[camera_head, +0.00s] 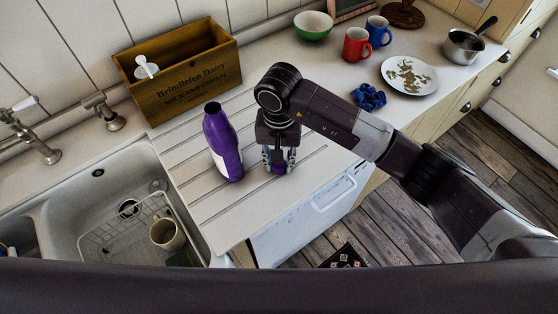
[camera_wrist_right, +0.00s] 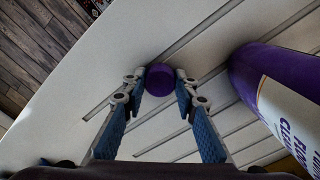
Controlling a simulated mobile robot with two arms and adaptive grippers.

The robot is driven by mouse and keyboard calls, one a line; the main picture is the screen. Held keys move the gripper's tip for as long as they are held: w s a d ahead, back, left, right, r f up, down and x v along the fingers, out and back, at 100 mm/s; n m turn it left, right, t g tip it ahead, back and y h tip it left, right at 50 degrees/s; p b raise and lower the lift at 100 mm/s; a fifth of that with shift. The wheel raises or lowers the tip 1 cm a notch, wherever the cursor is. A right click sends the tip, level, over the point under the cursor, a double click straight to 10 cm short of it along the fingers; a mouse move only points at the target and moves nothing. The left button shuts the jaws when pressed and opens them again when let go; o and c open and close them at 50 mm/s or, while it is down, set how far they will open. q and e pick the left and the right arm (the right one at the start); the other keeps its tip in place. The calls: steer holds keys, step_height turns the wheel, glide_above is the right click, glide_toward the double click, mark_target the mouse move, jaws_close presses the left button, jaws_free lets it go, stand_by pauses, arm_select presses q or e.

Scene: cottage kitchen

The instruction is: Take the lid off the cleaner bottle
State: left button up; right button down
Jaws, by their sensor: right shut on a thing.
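The purple cleaner bottle (camera_head: 222,145) stands on the grooved draining board, its open dark mouth showing at the top with no lid on it. In the right wrist view the bottle (camera_wrist_right: 278,85) lies at the right, with its label partly in view. My right gripper (camera_head: 278,160) is just right of the bottle, pointing down and apart from it. It is shut on the round purple lid (camera_wrist_right: 160,79), which sits between the fingertips, low over the board. I cannot tell whether the lid touches the board. My left gripper is not in view.
A sink (camera_head: 62,206) with a wire rack and a mug (camera_head: 167,234) is at the left. A wooden crate (camera_head: 190,95) stands behind the bottle. A blue cloth (camera_head: 368,97), plate (camera_head: 409,75), red mug (camera_head: 356,45) and green bowl (camera_head: 313,26) are farther right. The board's front is clear.

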mark_target(279, 165)
steer(key=c, duration=1.5)
jaws_free()
steer(key=shift+c, duration=0.2)
steer(key=shift+r+p, duration=0.25)
steer(key=shift+p, duration=0.05)
step_height(279, 165, up, 12)
steer(key=b, duration=0.4)
steer(key=shift+b, duration=0.35)
steer(key=shift+s+f, duration=0.1)
steer(key=shift+f, duration=0.1)
